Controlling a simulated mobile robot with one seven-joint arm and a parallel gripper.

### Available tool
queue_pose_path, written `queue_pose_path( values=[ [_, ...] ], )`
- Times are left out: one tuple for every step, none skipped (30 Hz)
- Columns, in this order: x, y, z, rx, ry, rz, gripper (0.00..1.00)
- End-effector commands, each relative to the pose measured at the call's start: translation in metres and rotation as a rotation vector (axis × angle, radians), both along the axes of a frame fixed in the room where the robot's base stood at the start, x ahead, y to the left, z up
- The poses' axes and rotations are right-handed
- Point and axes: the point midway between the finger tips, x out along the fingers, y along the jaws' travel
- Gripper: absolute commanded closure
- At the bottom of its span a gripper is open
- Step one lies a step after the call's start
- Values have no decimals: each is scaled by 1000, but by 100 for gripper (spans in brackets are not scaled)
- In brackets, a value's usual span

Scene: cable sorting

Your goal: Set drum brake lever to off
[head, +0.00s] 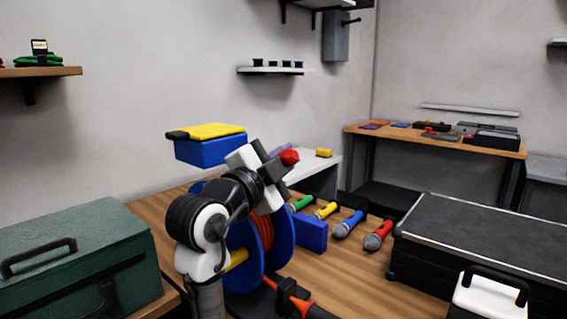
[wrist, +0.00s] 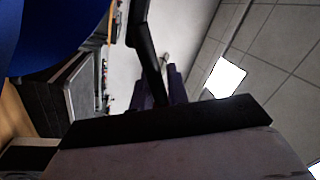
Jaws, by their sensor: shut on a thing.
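The cable drum (head: 282,238) has blue flanges and orange cable wound between them. It stands on the wooden bench, partly behind my arm. My gripper (head: 276,168) is at the drum's upper right in the head view, shut on what looks like the brake lever. A red tip (head: 289,157), apparently the lever's knob, shows at the fingers; the rest of the lever is mostly hidden there. In the wrist view a dark bar (wrist: 145,50) runs down to the fingers, and a blue flange (wrist: 35,35) fills the upper left corner. The lever's exact setting cannot be told.
Several coloured microphones (head: 347,224) lie right of the drum, beside a blue block (head: 311,232). A black case (head: 480,240) stands at right and a green toolbox (head: 75,255) at left. A blue box with a yellow top (head: 210,150) is behind my arm.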

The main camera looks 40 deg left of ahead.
Motion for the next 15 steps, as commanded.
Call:
queue_pose_path(
  values=[
    [0,-3,0,6,-2,-6,100],
    [0,-3,0,7,-1,-6,100],
    [0,-3,0,7,-1,-6,100],
    [0,-3,1,7,-1,-6,100],
    [0,-3,0,7,-1,-6,100],
    [0,-3,0,7,-1,-7,100],
    [0,-3,0,7,-1,-7,100],
    [0,-4,0,7,0,-8,100],
    [0,-4,0,7,0,-8,100],
    [0,-4,0,6,0,-8,100],
    [0,-4,0,6,0,-8,83],
    [0,-4,0,6,0,-8,78],
    [0,-4,0,6,0,-8,74],
    [0,-4,0,6,0,-8,70],
    [0,-3,0,6,0,-7,64]
  ],
)
